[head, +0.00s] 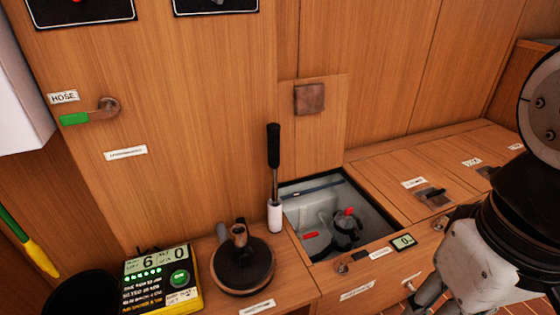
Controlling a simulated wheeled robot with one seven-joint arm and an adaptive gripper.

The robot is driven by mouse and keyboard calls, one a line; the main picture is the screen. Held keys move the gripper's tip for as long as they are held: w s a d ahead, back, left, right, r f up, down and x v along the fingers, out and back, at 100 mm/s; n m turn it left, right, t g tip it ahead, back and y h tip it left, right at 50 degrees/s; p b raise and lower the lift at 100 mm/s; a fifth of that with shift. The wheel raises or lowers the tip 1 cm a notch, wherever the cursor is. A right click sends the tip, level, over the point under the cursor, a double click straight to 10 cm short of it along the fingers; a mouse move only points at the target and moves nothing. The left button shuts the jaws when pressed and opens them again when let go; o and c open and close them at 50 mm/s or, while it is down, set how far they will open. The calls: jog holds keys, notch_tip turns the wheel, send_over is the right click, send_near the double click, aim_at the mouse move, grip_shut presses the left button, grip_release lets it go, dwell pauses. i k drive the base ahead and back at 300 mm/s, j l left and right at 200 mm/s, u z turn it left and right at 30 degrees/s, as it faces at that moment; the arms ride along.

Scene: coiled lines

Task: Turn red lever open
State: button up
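A small red handle (311,234) lies low against the left inner wall of an open, recessed compartment (296,190) in the wooden counter. Beside it in the compartment stands a dark grey fitting (344,232) with a red knob (349,211) on top. I cannot tell which red part is the lever, or its setting. My arm enters at the right. Part of my gripper (418,299) shows at the bottom right, in front of the counter face and apart from the compartment. Its fingertips are not clearly seen, so its opening is unclear.
A green-handled lever (88,115) labelled HOSE is on the wooden wall. A black-handled upright pump lever (274,150) stands left of the compartment. A round dark fitting (244,270) and a yellow meter (160,280) are on the counter. Closed hatches (430,185) lie right.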

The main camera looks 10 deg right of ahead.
aim_at(316, 233)
jog(key=i+l+u, duration=0.1)
jog(key=l+u, duration=0.25)
jog(key=l, duration=0.4)
jog(key=l+u, duration=0.3)
jog(key=l, duration=0.5)
jog(key=l+u, duration=0.35)
jog(key=l, duration=0.45)
jog(key=i+j+z, duration=0.1)
jog(key=j+z, duration=0.15)
jog(key=j, duration=0.2)
jog(key=j+z, duration=0.25)
jog(key=j, duration=0.25)
jog(key=i, duration=0.05)
